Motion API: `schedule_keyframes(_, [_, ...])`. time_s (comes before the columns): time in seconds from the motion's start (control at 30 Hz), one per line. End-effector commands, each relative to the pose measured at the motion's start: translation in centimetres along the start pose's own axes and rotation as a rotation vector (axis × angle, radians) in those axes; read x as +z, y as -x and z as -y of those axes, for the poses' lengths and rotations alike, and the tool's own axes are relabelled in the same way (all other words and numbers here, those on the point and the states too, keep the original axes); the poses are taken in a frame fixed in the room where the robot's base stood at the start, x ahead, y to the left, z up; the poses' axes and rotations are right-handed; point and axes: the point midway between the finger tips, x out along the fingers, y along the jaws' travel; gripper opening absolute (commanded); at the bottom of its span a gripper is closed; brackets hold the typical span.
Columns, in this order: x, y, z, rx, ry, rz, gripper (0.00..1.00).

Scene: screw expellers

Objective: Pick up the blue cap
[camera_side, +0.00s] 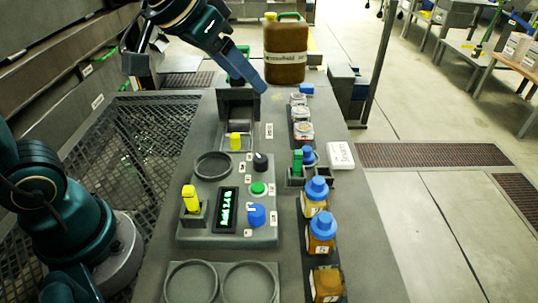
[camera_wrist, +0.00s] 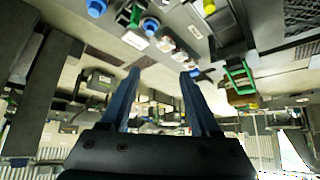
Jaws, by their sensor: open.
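A small loose blue cap (camera_side: 306,89) lies on the bench's far right edge, beyond the white-topped jars. Two more blue caps sit on amber bottles, one on the farther bottle (camera_side: 317,188) and one on the nearer bottle (camera_side: 322,227). Another blue cap (camera_side: 308,155) shows beside the green item in the small rack. My gripper (camera_side: 254,72) is above the far end of the bench, left of the loose cap and apart from it. In the wrist view my gripper (camera_wrist: 160,72) has its fingers spread, with nothing held between them. A blue patch by the right fingertip is too small to identify.
A brown jerrycan (camera_side: 286,52) with a green handle stands behind the loose cap. White-topped jars (camera_side: 302,131) line the right side. A control panel (camera_side: 262,225) fills the middle. An uncapped amber bottle (camera_side: 326,284) stands nearest. A white box (camera_side: 341,156) sits at the right edge.

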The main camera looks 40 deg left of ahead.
Motion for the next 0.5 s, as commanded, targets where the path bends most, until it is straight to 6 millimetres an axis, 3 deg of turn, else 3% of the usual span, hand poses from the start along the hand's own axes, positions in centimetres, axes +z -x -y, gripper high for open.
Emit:
schedule_keyframes(0.1, [-2.3, -3.2, -0.4, 0.010, -0.014, 0.022, 0.63])
schedule_keyframes(0.23, [-3.9, -7.2, -0.9, 0.020, -0.027, 0.050, 0.63])
schedule_keyframes(0.37, [-4.3, -11.6, -1.6, 0.030, -0.040, 0.093, 0.63])
schedule_keyframes(0.5, [-3.2, -15.8, -2.2, 0.038, -0.050, 0.154, 0.63])
